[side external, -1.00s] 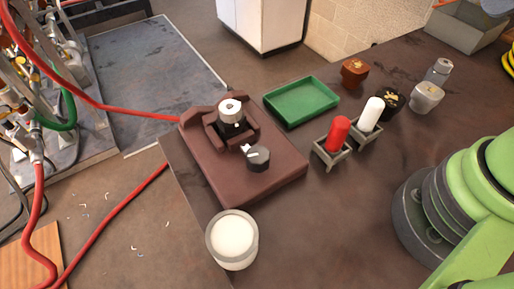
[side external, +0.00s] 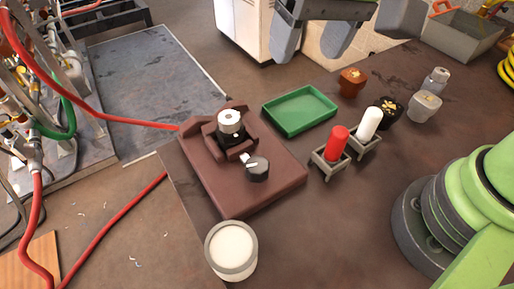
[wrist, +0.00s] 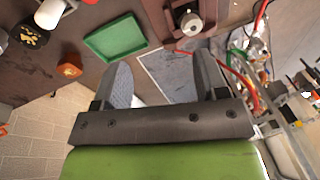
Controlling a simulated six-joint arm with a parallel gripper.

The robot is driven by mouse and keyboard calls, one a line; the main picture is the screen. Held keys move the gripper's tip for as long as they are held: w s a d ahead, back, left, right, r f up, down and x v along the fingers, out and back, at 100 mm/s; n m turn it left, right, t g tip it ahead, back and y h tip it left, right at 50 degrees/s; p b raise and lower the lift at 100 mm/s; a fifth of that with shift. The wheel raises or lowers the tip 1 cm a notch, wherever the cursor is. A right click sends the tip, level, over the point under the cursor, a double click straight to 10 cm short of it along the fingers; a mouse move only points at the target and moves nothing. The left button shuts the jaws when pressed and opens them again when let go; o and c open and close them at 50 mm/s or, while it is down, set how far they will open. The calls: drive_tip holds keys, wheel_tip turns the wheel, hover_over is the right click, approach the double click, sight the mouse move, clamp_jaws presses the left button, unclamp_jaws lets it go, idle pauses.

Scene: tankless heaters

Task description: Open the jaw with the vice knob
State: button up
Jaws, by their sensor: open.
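The dark red vice (side external: 285,185) sits at the table's left edge in the side view. Its jaws stand around a silver cylindrical part (side external: 231,122) with a black lower section; I cannot tell whether they touch it. My gripper (side external: 314,45) is open and empty, high at the top of the side view, away from the knob. In the wrist view my gripper (wrist: 162,65) shows both fingers apart, with the silver part (wrist: 190,22) beyond them; the knob is not clearly seen there.
A green tray (side external: 300,111) lies behind the vice. Red (side external: 337,141) and white (side external: 370,122) cylinders stand in small holders to its right. Several caps and fittings are farther right. A white-filled cup (side external: 231,252) stands at the front edge. A red hose (side external: 125,107) runs at left.

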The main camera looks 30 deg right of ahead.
drive_tip(key=n+g+h, duration=0.1)
drive_tip(key=g+h, duration=0.1)
hover_over(257, 163)
wheel_tip(257, 163, down, 9)
drive_tip(key=shift+f, duration=0.2)
wheel_tip(257, 163, down, 10)
drive_tip(key=c, duration=0.9)
